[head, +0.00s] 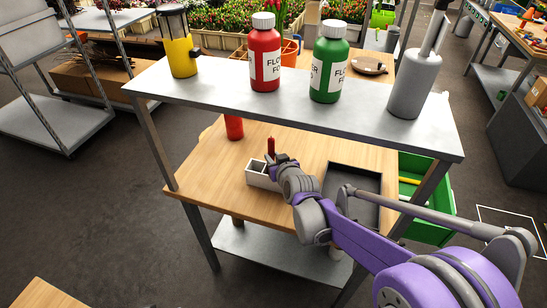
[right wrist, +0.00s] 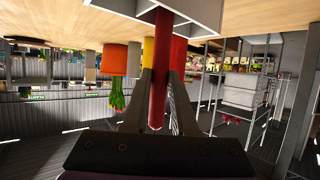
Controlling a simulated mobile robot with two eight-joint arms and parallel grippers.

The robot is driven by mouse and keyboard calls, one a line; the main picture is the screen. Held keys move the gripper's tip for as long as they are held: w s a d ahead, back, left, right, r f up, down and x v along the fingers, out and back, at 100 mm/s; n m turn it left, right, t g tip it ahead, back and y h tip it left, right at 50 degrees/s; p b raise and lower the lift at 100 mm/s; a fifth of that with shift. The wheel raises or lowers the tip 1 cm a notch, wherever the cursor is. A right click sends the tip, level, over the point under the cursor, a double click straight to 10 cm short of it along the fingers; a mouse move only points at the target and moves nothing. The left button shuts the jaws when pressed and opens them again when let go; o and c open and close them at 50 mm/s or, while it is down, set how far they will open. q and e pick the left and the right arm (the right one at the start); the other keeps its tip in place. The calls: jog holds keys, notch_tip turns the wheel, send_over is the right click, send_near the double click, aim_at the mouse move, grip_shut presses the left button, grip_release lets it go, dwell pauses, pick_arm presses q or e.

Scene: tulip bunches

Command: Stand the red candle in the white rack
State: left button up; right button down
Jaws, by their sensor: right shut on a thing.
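The red candle (head: 271,146) is upright at the right end of the small white rack (head: 253,179) on the wooden table. My right gripper (head: 277,161) is shut on it, and the gripper hides its lower part in the head view. In the right wrist view, which looks upside down, the candle (right wrist: 158,95) runs between the two fingers (right wrist: 160,82) towards the rack (right wrist: 205,14). Its far end overlaps the rack; I cannot tell whether it is inside a compartment. Dark open compartments show in the rack. My left gripper is not in view.
A grey shelf (head: 220,88) stands above the table (head: 215,165), carrying a yellow lantern (head: 181,57), red bottle (head: 265,60), green bottle (head: 328,65) and grey container (head: 412,85). A dark tray (head: 355,205) lies right of the rack. A red cylinder (head: 234,127) stands behind it.

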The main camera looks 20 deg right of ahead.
jog(key=shift+f, duration=0.1)
jog(key=shift+f+b, duration=0.45)
jog(key=shift+f, duration=0.05)
grip_release()
dwell(0.3)
dwell(0.5)
jog(key=p+v, duration=0.1)
jog(key=v, duration=1)
dwell(0.6)
